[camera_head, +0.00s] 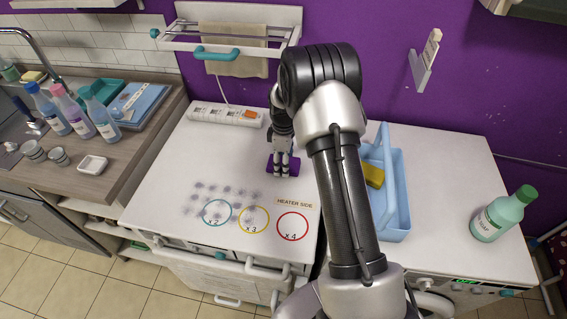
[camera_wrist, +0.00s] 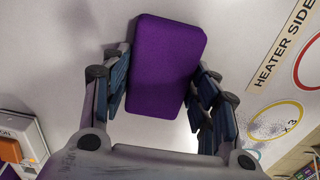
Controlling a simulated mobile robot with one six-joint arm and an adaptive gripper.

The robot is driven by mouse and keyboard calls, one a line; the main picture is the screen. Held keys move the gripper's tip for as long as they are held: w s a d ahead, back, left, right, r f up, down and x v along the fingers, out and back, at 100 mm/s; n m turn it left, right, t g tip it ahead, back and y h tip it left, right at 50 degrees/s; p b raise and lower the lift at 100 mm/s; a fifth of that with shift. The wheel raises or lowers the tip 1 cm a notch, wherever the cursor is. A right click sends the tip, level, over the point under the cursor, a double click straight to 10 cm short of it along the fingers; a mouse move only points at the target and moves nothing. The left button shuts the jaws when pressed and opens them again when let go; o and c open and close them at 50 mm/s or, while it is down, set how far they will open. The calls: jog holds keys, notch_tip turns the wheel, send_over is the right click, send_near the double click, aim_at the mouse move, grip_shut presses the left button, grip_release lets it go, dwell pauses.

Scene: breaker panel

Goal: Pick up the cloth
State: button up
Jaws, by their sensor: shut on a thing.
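A purple block-shaped cloth (camera_wrist: 165,62) with rounded corners fills the middle of the wrist view. My gripper (camera_wrist: 162,82) is shut on it, with a finger along each long side. In the head view, the purple cloth (camera_head: 294,167) shows on both sides of my gripper (camera_head: 283,170), which points down over the white worktop. The fingers hide the middle of the cloth. I cannot tell whether the cloth touches the surface or is slightly above it.
Grey smudges (camera_head: 205,195) and coloured circles mark the white worktop (camera_head: 165,165) in front. A power strip (camera_head: 226,115) lies behind. A blue caddy (camera_head: 397,215) with a yellow sponge (camera_head: 374,175) and a green-capped bottle (camera_head: 503,214) stand right. A beige towel (camera_head: 235,52) hangs on the rack.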

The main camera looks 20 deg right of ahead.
notch_tip(320, 180, up, 20)
jog(key=p, duration=0.5)
